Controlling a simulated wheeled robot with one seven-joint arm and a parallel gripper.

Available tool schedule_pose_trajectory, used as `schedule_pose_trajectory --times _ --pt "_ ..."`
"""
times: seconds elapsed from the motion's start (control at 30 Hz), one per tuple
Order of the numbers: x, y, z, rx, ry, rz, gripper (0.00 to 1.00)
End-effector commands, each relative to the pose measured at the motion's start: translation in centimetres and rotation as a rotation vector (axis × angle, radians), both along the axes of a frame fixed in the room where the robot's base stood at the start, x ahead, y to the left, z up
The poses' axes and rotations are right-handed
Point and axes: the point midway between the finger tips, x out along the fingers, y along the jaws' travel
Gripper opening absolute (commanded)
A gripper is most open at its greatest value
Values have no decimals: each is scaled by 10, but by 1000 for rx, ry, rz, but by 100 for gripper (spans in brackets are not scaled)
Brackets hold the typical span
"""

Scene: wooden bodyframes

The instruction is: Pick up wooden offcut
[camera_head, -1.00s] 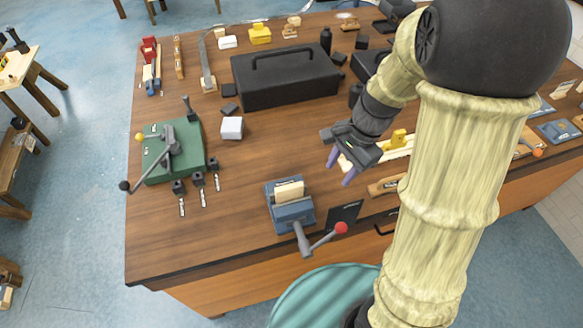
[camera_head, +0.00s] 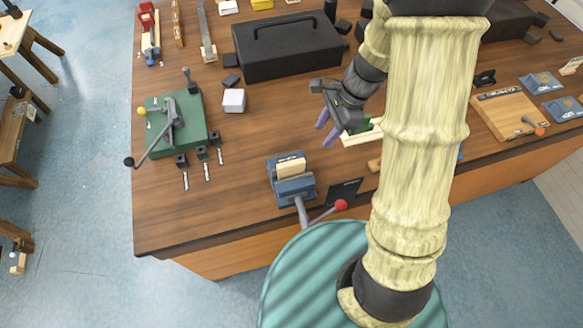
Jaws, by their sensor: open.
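A small pale wooden block, which looks like the wooden offcut (camera_head: 291,168), sits between the jaws of a blue vise (camera_head: 296,188) near the front edge of the workbench. The vise has a grey handle with a red knob. My gripper (camera_head: 327,129) is above the bench, behind and to the right of the vise. Its two purple fingertips are apart with nothing between them, and they point down and left. The gripper is clear of the block. The block's lower part is hidden by the vise jaws.
A black toolbox (camera_head: 285,46) stands behind. A green machine (camera_head: 176,126) with a lever and a white cube (camera_head: 234,101) are at left. A black plate (camera_head: 343,192) lies right of the vise. My arm hides part of the bench. Bare bench lies left of the vise.

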Motion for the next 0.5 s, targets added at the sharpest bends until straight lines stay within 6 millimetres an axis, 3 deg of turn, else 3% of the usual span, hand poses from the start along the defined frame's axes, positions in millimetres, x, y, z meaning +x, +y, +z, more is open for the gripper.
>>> schedule_pose_trajectory --times 0.3,0.5 --pt "-8 21 -52 -2 6 0 42" --pt "-9 30 -74 -1 3 -1 42"
